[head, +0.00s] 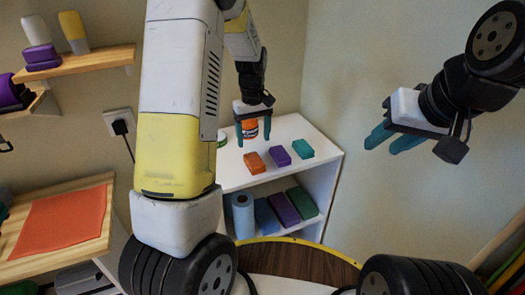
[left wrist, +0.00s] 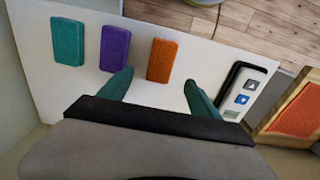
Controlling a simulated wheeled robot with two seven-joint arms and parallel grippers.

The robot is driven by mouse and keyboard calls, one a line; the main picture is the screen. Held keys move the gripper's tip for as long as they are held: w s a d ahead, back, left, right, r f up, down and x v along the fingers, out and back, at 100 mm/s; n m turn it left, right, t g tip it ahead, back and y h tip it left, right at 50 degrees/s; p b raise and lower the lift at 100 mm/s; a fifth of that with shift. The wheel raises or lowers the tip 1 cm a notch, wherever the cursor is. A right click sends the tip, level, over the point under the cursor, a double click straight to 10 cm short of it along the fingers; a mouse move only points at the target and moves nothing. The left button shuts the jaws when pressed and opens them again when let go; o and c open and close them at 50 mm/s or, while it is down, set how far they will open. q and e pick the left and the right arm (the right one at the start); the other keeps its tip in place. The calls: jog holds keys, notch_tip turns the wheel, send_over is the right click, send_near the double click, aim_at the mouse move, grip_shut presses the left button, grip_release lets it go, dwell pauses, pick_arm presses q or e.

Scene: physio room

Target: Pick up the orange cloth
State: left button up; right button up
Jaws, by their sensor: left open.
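The orange cloth (head: 60,222) lies flat on a wooden shelf at the left in the head view. Part of an orange surface, seemingly the same cloth (left wrist: 298,112), shows in a wooden frame or edge at the right of the left wrist view. My left gripper (head: 254,142) is open and empty above the white shelf unit, well to the right of the cloth. Its fingers also show in the left wrist view (left wrist: 159,78). My right gripper (head: 392,142) is raised near the right wall, with its fingers apart and nothing between them.
The white shelf unit (head: 232,180) bears orange (head: 255,163), purple (head: 279,156) and teal (head: 302,149) blocks. An orange jar (head: 250,128) stands behind my left fingers.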

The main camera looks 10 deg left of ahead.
aim_at(254, 159)
pick_arm(q)
notch_tip(254, 159, down, 8)
jog(key=shift+s, duration=0.15)
dwell(0.3)
jog(key=shift+c, duration=0.4)
jog(key=c, duration=1.3)
jog(key=shift+r, duration=0.1)
